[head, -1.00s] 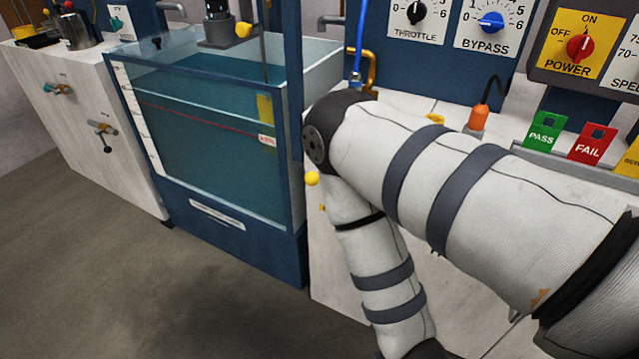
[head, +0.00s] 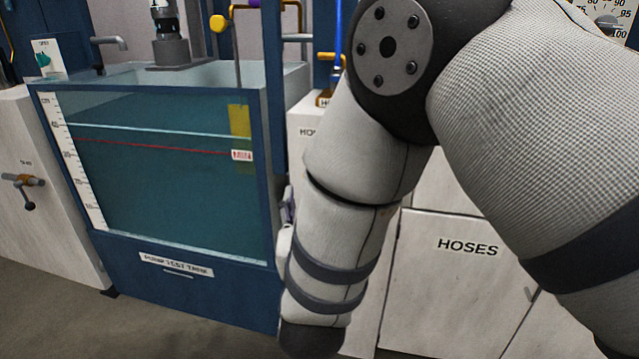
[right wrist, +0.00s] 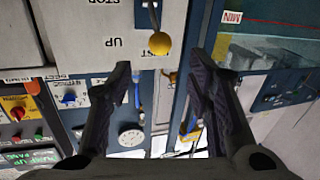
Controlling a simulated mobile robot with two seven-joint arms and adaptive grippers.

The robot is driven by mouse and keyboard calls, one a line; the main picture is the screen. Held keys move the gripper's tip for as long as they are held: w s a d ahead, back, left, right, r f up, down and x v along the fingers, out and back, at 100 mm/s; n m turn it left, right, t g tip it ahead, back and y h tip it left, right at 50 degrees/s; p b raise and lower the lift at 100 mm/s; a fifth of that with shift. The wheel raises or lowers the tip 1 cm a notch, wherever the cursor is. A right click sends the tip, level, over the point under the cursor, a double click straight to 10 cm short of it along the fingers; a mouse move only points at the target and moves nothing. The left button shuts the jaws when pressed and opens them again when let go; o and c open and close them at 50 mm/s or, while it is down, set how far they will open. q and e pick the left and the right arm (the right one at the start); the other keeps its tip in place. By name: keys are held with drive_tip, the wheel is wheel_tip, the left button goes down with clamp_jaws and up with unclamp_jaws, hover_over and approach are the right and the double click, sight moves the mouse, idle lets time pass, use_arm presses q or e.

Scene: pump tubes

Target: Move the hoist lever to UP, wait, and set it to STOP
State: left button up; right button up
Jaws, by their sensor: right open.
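The hoist panel (right wrist: 90,25) appears upside down at the top of the right wrist view, with STOP and UP marks. The hoist lever's yellow ball knob (right wrist: 159,43) sticks out beside the UP mark and partly covers a label. I cannot tell surely which position the lever is set to. My right gripper (right wrist: 160,62) is open, with one finger on each side of the knob in the picture and no visible contact. In the head view only a sliver of my right gripper (head: 288,207) shows behind my forearm, and the lever is hidden. My left gripper is out of view.
The water tank (head: 270,150) with a blue frame stands left of my right arm. A white cabinet marked HOSES (head: 465,285) is behind the arm. Another white cabinet (head: 40,235) stands at far left. Bare floor lies in front.

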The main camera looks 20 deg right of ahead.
drive_tip(key=b+x, duration=0.1)
drive_tip(key=x, duration=0.9)
drive_tip(key=shift+f+b, duration=0.1)
drive_tip(key=shift+b, duration=0.2)
clamp_jaws()
